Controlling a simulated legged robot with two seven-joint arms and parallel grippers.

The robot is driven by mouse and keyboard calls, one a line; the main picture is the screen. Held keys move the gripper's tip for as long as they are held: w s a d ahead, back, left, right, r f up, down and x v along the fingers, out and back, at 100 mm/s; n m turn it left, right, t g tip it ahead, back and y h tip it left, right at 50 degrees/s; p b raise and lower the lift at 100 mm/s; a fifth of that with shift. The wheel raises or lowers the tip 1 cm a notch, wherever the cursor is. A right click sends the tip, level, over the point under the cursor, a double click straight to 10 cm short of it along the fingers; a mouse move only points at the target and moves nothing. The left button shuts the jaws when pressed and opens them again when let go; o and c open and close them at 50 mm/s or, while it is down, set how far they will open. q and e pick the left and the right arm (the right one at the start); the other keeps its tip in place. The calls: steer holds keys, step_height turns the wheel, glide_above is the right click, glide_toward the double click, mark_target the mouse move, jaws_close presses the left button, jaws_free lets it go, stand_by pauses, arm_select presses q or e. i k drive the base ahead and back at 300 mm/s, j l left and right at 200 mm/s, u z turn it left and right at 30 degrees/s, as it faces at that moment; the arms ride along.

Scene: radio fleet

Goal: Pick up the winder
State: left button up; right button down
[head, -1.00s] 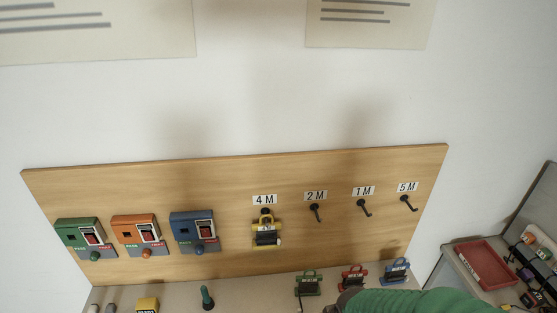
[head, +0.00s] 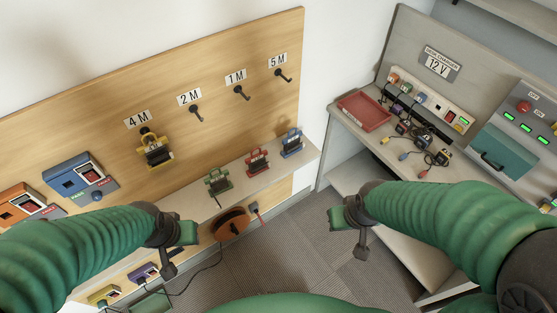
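Winder-like frames with dark wound middles are in the head view; which one the task means, I cannot tell. A yellow winder (head: 155,151) hangs on the hook under the 4M label. A green winder (head: 218,182), a red winder (head: 257,162) and a blue winder (head: 292,143) stand on the ledge below the board. A round orange reel (head: 231,222) with a dark cable is lower down. My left gripper (head: 179,252) is open and empty, left of the reel and below the green winder. My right gripper (head: 349,233) is open and empty over the floor, below and right of the blue winder.
The wooden board (head: 70,130) has bare hooks under 2M, 1M and 5M. Blue and orange boxes are at its left. A bench (head: 345,150) at right holds a red tray (head: 364,111), cables and a 12 V charger panel. Carpeted floor (head: 290,255) lies open between.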

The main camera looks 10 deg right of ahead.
mark_target(259, 159)
steer(key=i+l, duration=0.1)
steer(key=l, duration=0.7)
steer(key=i+l+z, duration=0.1)
steer(key=l, duration=0.3)
steer(key=i+l, duration=0.15)
steer(key=l, duration=0.25)
